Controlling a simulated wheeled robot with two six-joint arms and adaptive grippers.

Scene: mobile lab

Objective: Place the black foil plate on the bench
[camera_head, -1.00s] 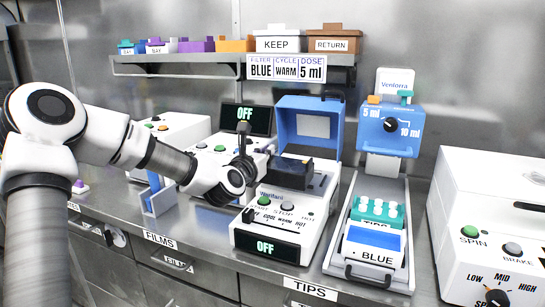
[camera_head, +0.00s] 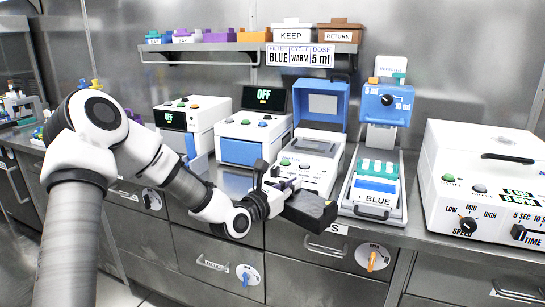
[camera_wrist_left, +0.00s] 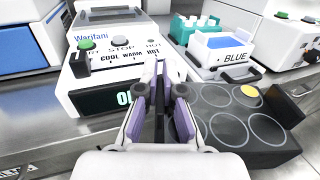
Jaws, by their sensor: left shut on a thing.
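The black foil plate (camera_head: 312,210) is a dark block held by my left gripper (camera_head: 286,186) in front of the white machine, near the bench's front edge. In the left wrist view the plate (camera_wrist_left: 214,150) shows several round wells, one of them yellow (camera_wrist_left: 246,92). My left gripper (camera_wrist_left: 172,80) is shut on the plate's side wall there. Whether the plate touches the bench (camera_head: 230,182) is not clear; it appears to be above or past the edge. My right gripper is not in view.
The white machine with an open blue lid (camera_head: 324,104) stands behind the plate. A tray with a blue box (camera_head: 376,187) is to its right, then a large white machine (camera_head: 480,185). Drawers with handles (camera_head: 326,247) lie below the bench edge.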

